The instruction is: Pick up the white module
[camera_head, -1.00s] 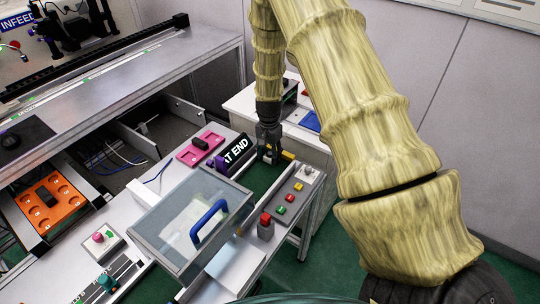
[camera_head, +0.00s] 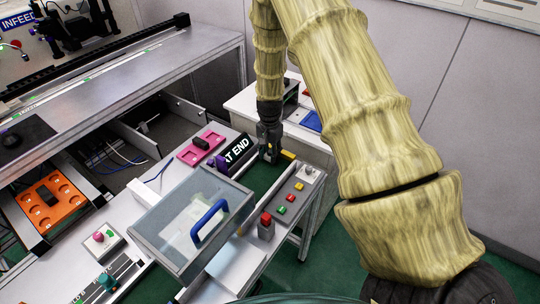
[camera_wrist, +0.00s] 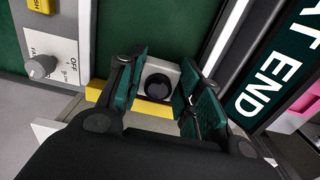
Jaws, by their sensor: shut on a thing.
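The white module (camera_wrist: 172,71), a small pale block with a round black centre, sits between the green-padded fingers of my gripper (camera_wrist: 160,87) in the wrist view. The fingers are shut on its sides. A yellow bar (camera_wrist: 142,108) lies just below the module in that view. In the head view my gripper (camera_head: 270,152) points down at the far end of the green-floored bench strip, and the module cannot be made out there. Whether the module touches the surface below is unclear.
A sign reading "T END" (camera_head: 237,150) stands close left of my gripper. A control panel with coloured buttons (camera_head: 287,200) and a knob lies at the front right. A clear-lidded box with a blue handle (camera_head: 208,222) and a pink tray (camera_head: 200,149) are nearby.

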